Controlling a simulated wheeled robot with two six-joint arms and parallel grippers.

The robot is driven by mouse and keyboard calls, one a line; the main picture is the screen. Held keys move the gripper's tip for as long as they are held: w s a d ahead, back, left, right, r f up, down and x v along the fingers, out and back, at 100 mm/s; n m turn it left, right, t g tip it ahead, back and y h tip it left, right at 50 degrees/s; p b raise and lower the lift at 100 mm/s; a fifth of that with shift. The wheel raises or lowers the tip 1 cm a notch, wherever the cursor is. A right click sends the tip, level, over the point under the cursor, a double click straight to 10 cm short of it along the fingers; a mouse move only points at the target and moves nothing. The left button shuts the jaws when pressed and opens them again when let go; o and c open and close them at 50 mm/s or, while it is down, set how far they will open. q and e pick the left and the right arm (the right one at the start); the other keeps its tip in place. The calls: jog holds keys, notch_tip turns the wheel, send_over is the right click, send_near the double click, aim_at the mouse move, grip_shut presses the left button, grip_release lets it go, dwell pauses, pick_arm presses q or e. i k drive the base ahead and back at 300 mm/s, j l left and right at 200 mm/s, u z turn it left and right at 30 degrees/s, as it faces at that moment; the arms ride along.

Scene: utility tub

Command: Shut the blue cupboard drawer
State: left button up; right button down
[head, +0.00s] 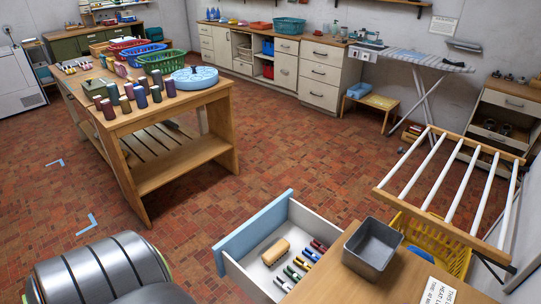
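The blue-fronted drawer (250,234) stands pulled out at the bottom middle of the head view. Its white inside is open to view. A tan block-like item (275,252) and several small coloured rolls or tubes (303,255) lie in it. The wooden cupboard top (395,285) is to the right of the drawer; the cupboard body below is mostly hidden or out of frame. Neither of my grippers is in view.
A grey bin (373,248) and a printed card (438,292) are on the cupboard top. A yellow basket (440,246) and a white-barred rack (450,190) stand to the right. A wooden workbench (180,140) is at upper left. Brick floor (180,225) lies clear before the drawer.

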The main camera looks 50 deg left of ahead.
aim_at(238, 256)
jog(key=j+z, duration=0.1)
jog(key=j, duration=0.4)
jog(key=k+j, duration=0.15)
jog(key=j, duration=0.3)
jog(key=j+z, duration=0.15)
jog(key=j, duration=0.3)
jog(key=k+j+z, duration=0.1)
jog(key=j, duration=0.35)
jog(key=k+j, duration=0.2)
jog(key=j, duration=0.25)
jog(key=k+j, duration=0.1)
jog(key=j, duration=0.4)
jog(key=k+j+z, duration=0.1)
jog(key=j, duration=0.4)
